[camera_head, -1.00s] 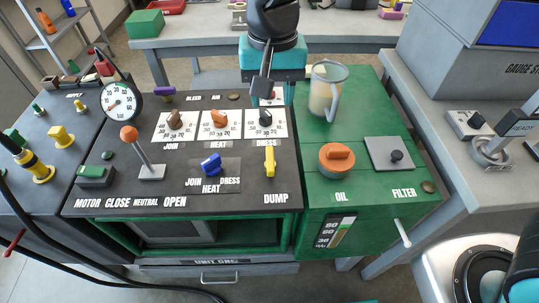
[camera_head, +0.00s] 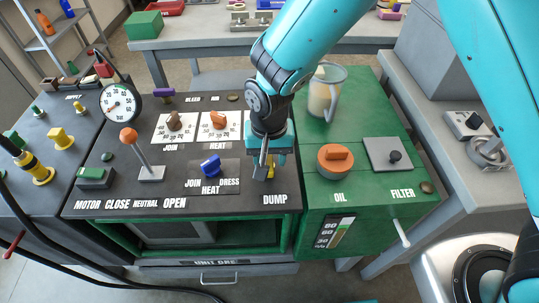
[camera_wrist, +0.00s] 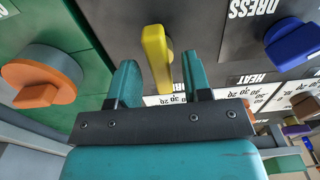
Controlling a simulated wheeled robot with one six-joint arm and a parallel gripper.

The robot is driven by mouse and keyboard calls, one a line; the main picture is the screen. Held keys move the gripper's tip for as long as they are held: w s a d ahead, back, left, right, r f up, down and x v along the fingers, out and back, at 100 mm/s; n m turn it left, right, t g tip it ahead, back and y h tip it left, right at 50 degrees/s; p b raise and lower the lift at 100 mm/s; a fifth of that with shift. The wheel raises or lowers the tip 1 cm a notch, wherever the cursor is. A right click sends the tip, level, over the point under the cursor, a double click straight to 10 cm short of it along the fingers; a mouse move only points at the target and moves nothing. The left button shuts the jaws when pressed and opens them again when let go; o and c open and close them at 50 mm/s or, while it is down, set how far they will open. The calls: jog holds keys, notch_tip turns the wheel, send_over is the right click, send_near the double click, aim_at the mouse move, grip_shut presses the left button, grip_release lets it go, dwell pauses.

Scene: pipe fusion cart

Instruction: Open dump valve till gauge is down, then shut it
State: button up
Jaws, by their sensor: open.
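The yellow dump valve handle (camera_wrist: 157,62) stands between the two open fingers of my gripper (camera_wrist: 158,85) in the wrist view, with a gap on each side. In the head view, my gripper (camera_head: 264,168) is just above the DUMP label and hides most of the yellow handle (camera_head: 271,172). The round white gauge (camera_head: 118,102) stands at the panel's left rear. Its red needle is visible, but the reading is too small to tell.
An orange-knobbed lever (camera_head: 129,136) and a blue knob (camera_head: 210,165) stand left of my gripper. An orange oil cap (camera_head: 336,158) is on the green top to the right, with a clear jug (camera_head: 326,95) behind it. My arm covers the DRESS dial.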

jog(key=shift+f, duration=0.2)
jog(key=shift+c, duration=0.3)
grip_shut()
